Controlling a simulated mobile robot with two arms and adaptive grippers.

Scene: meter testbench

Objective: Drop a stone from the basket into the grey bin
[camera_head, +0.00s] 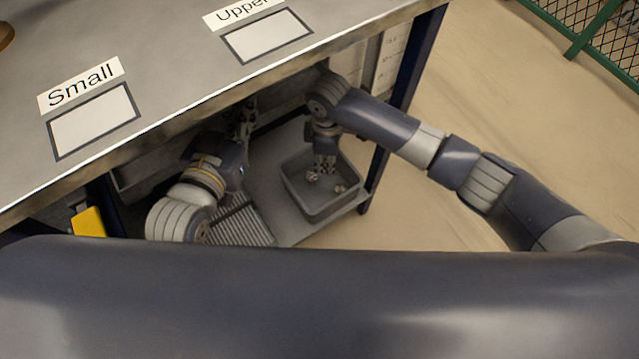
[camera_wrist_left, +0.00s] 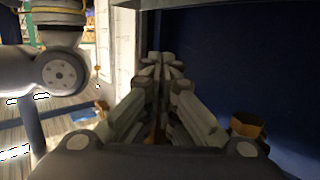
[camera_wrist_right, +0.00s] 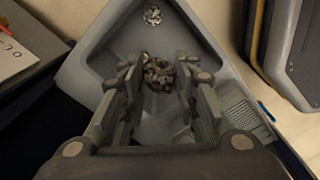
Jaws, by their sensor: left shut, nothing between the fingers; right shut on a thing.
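The grey bin (camera_head: 295,193) stands on the lower shelf under the bench; it also fills much of the right wrist view (camera_wrist_right: 95,60). My right gripper (camera_head: 324,168) points down into the bin. In the right wrist view my right gripper (camera_wrist_right: 158,70) is shut on a rough, speckled stone (camera_wrist_right: 158,76), held between its fingertips. A second stone (camera_wrist_right: 152,15) lies in the bin; it also shows in the head view (camera_head: 340,188). My left gripper (camera_wrist_left: 160,62) is shut and empty under the bench, partly hidden in the head view (camera_head: 247,108). I cannot make out the basket.
The bench top (camera_head: 170,60) with the "Small" label (camera_head: 80,84) and the "Upper" label (camera_head: 240,11) overhangs both grippers. A grey ribbed panel (camera_head: 238,222) lies left of the bin. A dark blue bench leg (camera_head: 412,70) stands at the right. Open floor lies beyond.

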